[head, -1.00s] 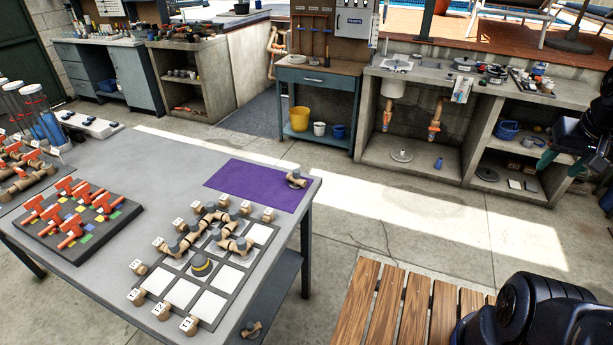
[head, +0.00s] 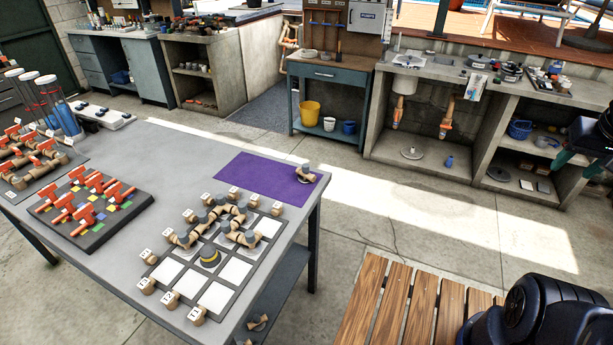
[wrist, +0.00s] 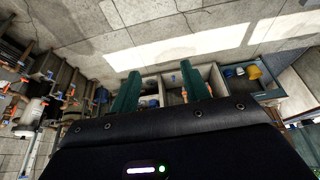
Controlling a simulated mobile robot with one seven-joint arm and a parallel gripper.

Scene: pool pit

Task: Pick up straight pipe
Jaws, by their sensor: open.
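Tan pipe pieces with grey ends lie on the white-squared board (head: 190,312) on the grey table. One tan piece (head: 305,173) lies at the right end of the purple mat (head: 255,180). A tan piece (head: 258,322) also lies low, below the tabletop. I cannot tell at this size which piece is the straight pipe. My gripper shows at the right edge of the head view, far from the table. In the wrist view my gripper (wrist: 161,92) has its two green fingers spread apart with nothing between them.
A black board of red-handled valves (head: 100,222) and a rack of clear tubes (head: 62,118) stand on the table's left. A slatted wooden bench (head: 405,310) is at the front right. Concrete shelves (head: 475,165) line the back. Open floor lies between.

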